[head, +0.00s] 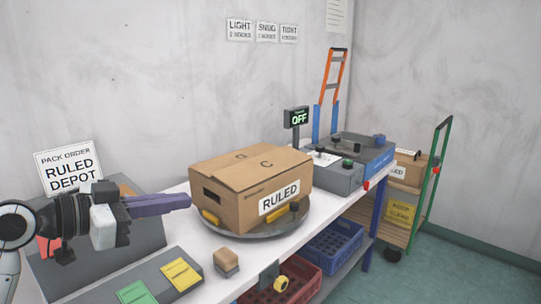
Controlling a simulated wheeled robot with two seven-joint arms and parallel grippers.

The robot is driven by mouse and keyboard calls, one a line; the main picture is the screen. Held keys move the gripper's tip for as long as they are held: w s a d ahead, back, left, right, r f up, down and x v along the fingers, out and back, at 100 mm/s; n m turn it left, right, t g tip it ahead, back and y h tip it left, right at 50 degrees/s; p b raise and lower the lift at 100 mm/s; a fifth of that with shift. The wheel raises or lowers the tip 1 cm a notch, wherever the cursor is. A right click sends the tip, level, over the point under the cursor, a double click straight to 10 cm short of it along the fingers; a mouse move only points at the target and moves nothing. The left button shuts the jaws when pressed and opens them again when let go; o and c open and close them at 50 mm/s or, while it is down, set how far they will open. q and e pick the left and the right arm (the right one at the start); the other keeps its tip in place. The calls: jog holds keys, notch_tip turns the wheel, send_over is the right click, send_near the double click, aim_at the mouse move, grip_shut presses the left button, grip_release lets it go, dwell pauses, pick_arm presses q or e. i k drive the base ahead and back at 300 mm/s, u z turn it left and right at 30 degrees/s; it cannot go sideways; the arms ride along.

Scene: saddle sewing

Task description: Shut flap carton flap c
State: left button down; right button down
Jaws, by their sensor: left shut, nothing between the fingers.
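The brown carton (229,204) stands on a round grey turntable (268,230) on the white bench. Its near top flap, marked C (265,164), lies across the top and looks flat or nearly flat. Another flap (240,156) with a letter lies behind it, and a seam shows between them. I cannot tell whether flap C is fully down. My left gripper (188,201), with purple fingers, is shut and empty. It points right, just left of the carton, apart from the flap. My right gripper is not in view.
A grey machine (334,174) with a lit OFF display (297,118) stands right of the carton. A small brown block (226,262) and a grey tray with yellow (181,274) and green cards lie in front. Crates (332,246) sit below the bench.

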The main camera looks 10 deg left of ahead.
aim_at(239, 177)
jog(key=z, duration=0.2)
jog(key=i, duration=1.15)
jog(key=u, duration=0.35)
